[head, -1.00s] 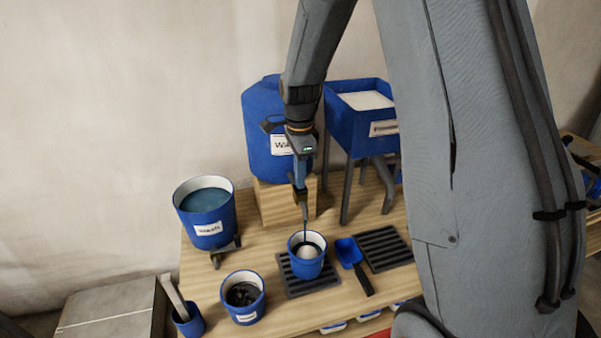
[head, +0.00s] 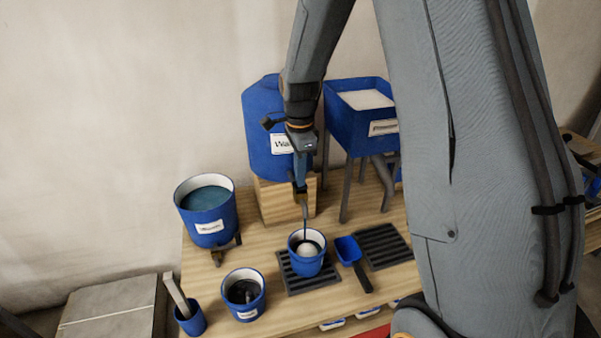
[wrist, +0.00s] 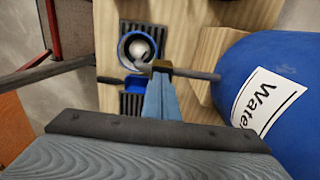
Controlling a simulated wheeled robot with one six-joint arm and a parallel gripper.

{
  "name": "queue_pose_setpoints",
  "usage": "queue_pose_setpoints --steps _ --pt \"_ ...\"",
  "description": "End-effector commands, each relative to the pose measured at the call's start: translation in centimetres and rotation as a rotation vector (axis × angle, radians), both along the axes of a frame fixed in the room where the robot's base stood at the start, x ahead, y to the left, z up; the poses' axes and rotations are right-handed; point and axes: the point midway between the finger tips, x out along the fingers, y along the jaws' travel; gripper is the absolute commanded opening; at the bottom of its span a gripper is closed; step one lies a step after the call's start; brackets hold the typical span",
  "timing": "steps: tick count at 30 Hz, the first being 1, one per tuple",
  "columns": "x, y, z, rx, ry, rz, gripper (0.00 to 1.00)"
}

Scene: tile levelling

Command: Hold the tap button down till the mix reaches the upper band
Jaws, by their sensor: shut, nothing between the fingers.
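The blue water barrel (head: 262,125) stands on a wooden block, its label partly hidden by my arm. A blue mixing cup (head: 307,268) with a white inside stands under the spout on a dark grate. A pale mound and dark liquid show inside it, and a thin dark line runs from the tap into it. I cannot make out its bands.
A blue bucket of liquid (head: 206,222) with its own tap stands left. A blue pot (head: 243,300) and a holder with a flat tool (head: 190,318) stand in front. A blue scoop (head: 350,252) lies right of the cup, beside a second grate (head: 383,247). A blue hopper (head: 350,130) stands behind.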

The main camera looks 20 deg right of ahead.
Motion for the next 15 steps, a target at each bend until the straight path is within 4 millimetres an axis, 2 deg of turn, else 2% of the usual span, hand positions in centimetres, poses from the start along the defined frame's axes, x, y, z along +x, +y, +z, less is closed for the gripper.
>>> queue_pose_setpoints --steps 1,8,15 --pt "0.0 0.0 1.2 0.000 -0.003 0.000 0.00" --pt "0.5 0.0 5.0 0.000 -0.017 0.000 0.00" --pt "0.6 -0.1 9.9 0.000 -0.018 -0.001 0.00"
